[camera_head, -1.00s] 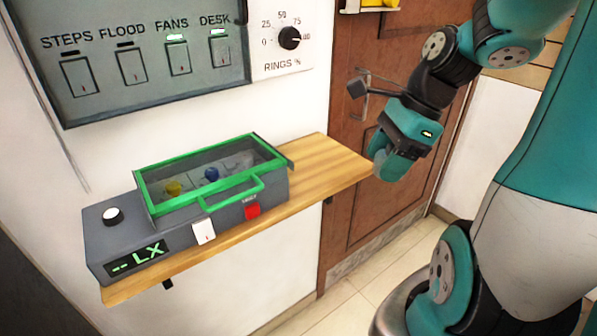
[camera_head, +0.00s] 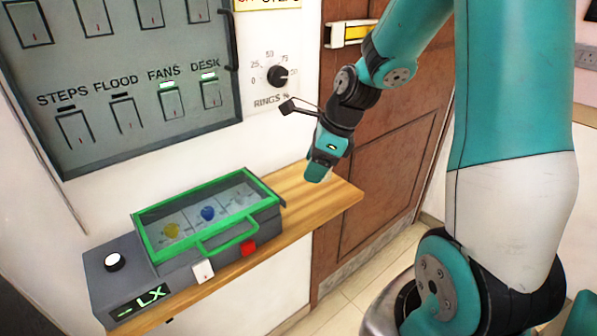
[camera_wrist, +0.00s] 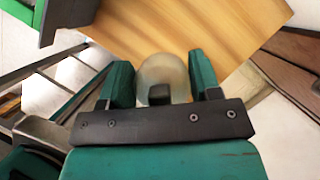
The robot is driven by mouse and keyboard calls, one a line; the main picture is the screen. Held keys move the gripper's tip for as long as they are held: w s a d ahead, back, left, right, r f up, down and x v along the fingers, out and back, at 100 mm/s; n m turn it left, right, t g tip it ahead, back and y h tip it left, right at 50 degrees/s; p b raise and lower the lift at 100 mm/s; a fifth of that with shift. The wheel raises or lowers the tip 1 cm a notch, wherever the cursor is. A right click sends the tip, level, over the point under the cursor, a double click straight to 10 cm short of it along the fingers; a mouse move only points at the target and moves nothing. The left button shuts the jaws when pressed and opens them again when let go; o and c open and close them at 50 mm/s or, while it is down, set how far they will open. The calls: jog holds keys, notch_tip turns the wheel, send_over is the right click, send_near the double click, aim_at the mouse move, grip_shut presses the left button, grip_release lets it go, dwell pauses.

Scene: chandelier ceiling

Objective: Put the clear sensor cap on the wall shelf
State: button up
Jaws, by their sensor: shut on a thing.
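The clear sensor cap (camera_wrist: 160,72) shows in the wrist view as a pale, see-through dome between the two green fingers of my gripper (camera_wrist: 162,88). My gripper is shut on it. In the head view my gripper (camera_head: 318,172) is over the right end of the wooden wall shelf (camera_head: 300,208), and the cap is hidden there. The bare wood of the shelf also shows beyond the cap in the wrist view (camera_wrist: 200,32). I cannot tell whether the cap touches the shelf.
A grey box with a green-framed clear lid (camera_head: 205,215) and a green handle fills the shelf's left and middle. The shelf's right end is bare. A switch panel (camera_head: 130,80) and a rings dial (camera_head: 277,76) are on the wall above. A brown door (camera_head: 385,150) stands right.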

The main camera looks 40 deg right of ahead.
send_over(293, 188)
jog(key=s, duration=0.1)
jog(key=shift+s+d+f+p, duration=0.1)
jog(key=shift+d+f+p, duration=0.15)
jog(key=shift+f, duration=0.4)
jog(key=shift+s+d+f+p, duration=0.1)
jog(key=shift+d+f, duration=0.1)
jog(key=shift+f, duration=0.4)
notch_tip(293, 188, down, 4)
jog(key=shift+w+f+p, duration=0.2)
jog(key=shift+f+p, duration=0.05)
jog(key=shift+p, duration=0.05)
jog(key=shift+f, duration=0.1)
jog(key=o, duration=0.9)
